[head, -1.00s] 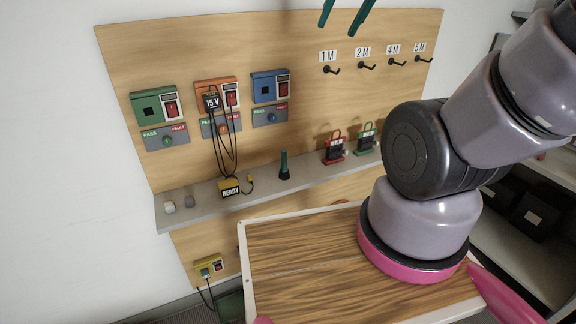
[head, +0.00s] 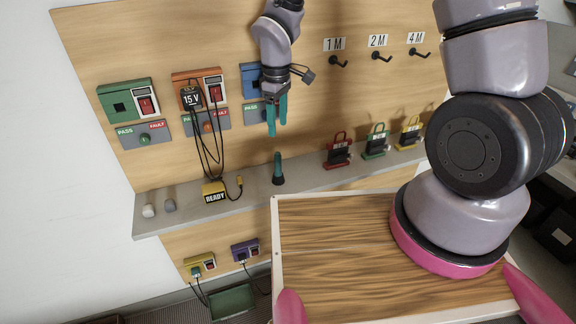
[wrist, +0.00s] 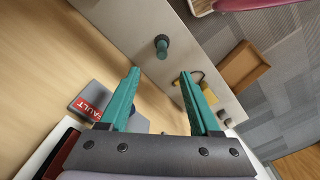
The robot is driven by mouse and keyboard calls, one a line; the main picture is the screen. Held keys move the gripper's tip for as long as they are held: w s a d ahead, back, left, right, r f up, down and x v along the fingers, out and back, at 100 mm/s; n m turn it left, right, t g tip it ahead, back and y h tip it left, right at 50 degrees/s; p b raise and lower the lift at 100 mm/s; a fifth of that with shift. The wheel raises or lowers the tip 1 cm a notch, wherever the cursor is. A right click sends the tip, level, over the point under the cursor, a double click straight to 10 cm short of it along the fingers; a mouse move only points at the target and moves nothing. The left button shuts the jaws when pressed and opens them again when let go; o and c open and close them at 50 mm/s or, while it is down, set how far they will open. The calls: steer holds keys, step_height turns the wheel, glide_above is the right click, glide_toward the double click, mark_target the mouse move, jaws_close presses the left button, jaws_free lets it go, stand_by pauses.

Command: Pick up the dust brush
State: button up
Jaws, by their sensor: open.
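The dust brush appears to be the dark teal upright piece with a black base (head: 278,170) on the grey shelf. In the wrist view its top (wrist: 161,44) shows beyond the fingertips, roughly centred between them. My gripper (head: 277,130) is open and empty, its teal fingers pointing down above the brush, apart from it. Both fingers also show in the wrist view (wrist: 160,74).
The grey shelf (head: 310,181) also holds a yellow READY block (head: 214,192) with cables to its left, and red (head: 338,151), green (head: 375,142) and yellow (head: 409,133) pieces to its right. The wall panel (head: 100,50) stands close behind.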

mark_target(278, 153)
step_height(278, 153, down, 12)
steer(key=shift+a+f, duration=0.1)
steer(key=shift+a, duration=0.05)
jaws_close()
stand_by(0.5)
